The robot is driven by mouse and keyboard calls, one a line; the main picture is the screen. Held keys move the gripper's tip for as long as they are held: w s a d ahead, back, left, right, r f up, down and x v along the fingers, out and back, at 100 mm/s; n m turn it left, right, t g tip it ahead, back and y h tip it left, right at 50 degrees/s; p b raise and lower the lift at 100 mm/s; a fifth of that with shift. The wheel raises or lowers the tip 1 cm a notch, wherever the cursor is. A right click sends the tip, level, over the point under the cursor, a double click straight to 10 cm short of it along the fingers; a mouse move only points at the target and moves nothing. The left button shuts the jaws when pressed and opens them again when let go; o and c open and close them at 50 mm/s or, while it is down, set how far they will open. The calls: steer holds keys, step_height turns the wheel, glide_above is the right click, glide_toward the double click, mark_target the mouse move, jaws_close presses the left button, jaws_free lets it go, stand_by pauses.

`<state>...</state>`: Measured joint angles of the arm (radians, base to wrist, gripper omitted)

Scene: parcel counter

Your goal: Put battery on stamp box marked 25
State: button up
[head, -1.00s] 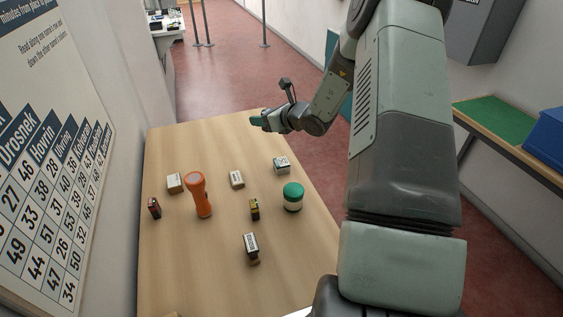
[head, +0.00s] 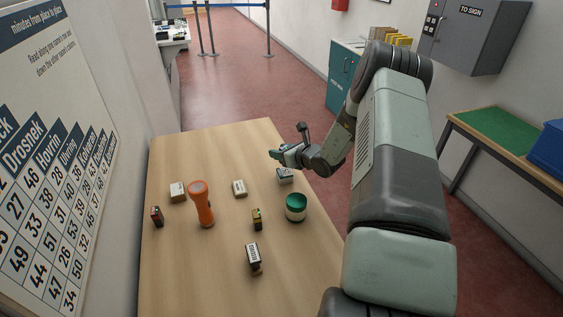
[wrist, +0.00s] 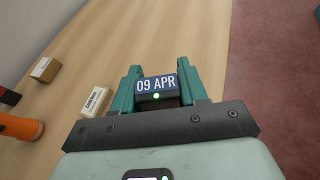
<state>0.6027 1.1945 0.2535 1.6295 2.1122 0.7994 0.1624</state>
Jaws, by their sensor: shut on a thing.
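My gripper (head: 277,154) is above the far right part of the table, just beyond a small pale box. In the wrist view, its teal fingers (wrist: 157,90) are shut on a dark block marked "09 APR" (wrist: 156,86). A small black-and-yellow block (head: 257,219) and a red-and-black block (head: 157,216) stand on the table; I cannot tell for sure which is the battery. Small boxes are the white one (head: 239,188), the brown-sided one (head: 178,192) and the pale one (head: 285,176). I cannot read a 25 on any.
A jar with a green top (head: 296,208) is near the right edge. A dark block with a white label (head: 253,258) is at the front. The wooden table (head: 200,275) has bare room at front left.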

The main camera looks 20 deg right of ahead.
steer(key=shift+f, duration=1.95)
steer(key=shift+f, duration=0.1)
steer(key=o, duration=1.1)
steer(key=shift+s+d+r, duration=0.15)
steer(key=shift+s+r, duration=0.1)
steer(key=v, duration=1.1)
steer(key=shift+s, duration=0.15)
